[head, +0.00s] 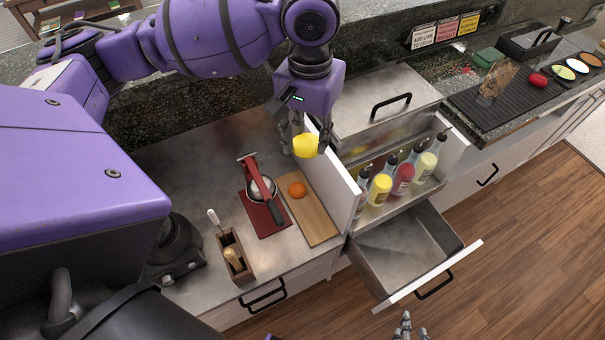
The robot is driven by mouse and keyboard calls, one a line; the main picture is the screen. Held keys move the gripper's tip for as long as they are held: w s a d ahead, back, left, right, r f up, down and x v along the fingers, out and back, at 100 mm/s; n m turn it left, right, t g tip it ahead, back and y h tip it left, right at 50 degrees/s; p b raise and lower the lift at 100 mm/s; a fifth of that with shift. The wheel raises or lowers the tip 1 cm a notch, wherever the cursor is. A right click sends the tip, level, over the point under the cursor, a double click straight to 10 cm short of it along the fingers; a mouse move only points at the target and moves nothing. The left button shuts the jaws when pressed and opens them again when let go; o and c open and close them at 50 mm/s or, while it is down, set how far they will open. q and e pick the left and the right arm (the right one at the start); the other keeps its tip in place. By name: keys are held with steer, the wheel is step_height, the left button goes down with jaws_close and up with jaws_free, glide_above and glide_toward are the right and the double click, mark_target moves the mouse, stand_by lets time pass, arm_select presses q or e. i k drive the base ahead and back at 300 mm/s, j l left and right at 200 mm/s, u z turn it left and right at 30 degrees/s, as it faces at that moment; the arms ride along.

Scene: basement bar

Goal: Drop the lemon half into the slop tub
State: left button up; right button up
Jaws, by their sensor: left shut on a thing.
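The yellow lemon half (305,146) is between the fingers of my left gripper (307,150), which is shut on it. The gripper points down and holds the lemon above the counter, near the white upright panel beside the bottle rack. An open steel tub-like drawer (405,250) is pulled out below and to the right of it; its visible floor looks empty. I cannot tell for certain whether this is the slop tub. Fingertips of my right gripper (409,328) show at the bottom edge, and their opening is unclear.
A wooden board (312,216) with an orange fruit (297,190) lies on the counter (190,165). A red hand press (262,190) and a wooden caddy (235,258) stand to its left. Several squeeze bottles (403,178) fill the rack above the drawer. A closed steel lid (385,100) lies behind.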

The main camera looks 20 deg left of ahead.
mark_target(391, 247)
steer(key=i+l, duration=0.1)
steer(key=l, duration=1.2)
steer(key=i, duration=0.05)
